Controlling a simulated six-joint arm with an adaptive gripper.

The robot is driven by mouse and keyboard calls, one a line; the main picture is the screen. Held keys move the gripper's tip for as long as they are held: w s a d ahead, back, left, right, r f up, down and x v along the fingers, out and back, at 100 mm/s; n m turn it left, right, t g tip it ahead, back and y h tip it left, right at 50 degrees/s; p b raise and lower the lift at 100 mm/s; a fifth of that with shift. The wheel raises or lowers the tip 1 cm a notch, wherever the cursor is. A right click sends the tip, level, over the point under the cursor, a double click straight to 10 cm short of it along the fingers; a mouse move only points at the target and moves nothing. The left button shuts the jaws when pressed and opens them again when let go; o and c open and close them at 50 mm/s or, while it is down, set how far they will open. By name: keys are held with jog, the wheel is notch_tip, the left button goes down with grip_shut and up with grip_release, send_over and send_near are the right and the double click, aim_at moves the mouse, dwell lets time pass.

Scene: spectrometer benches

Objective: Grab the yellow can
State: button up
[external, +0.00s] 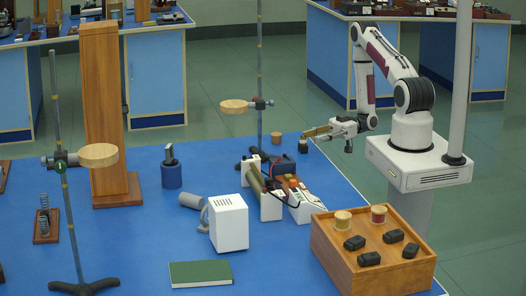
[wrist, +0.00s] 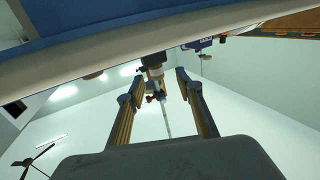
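A small can with a yellowish body and pale lid (external: 343,219) stands upright on the wooden crate (external: 333,258) at the front right in the external view. A similar can with a dark red body (external: 378,215) stands just right of it. My gripper (external: 322,136) is above the far right part of the blue table, well behind and above the crate, and touches neither can. In the wrist view my gripper (wrist: 153,88) has its two fingers spread apart with nothing held between them. I cannot identify the yellowish can in the wrist view.
Several black blocks (external: 369,258) lie on the crate. A white box (external: 229,222), an instrument with a dark cylinder (external: 262,180) and a green book (external: 200,273) are left of it. A tall stand (external: 260,65) rises near my gripper. A thick pole (external: 460,75) stands beside my base.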

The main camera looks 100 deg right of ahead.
aim_at(303, 138)
jog(key=shift+w, duration=0.1)
jog(key=shift+d+x, duration=0.2)
jog(key=shift+x, duration=2.3)
jog(key=shift+w+r, duration=0.1)
jog(key=shift+r, duration=0.05)
grip_shut()
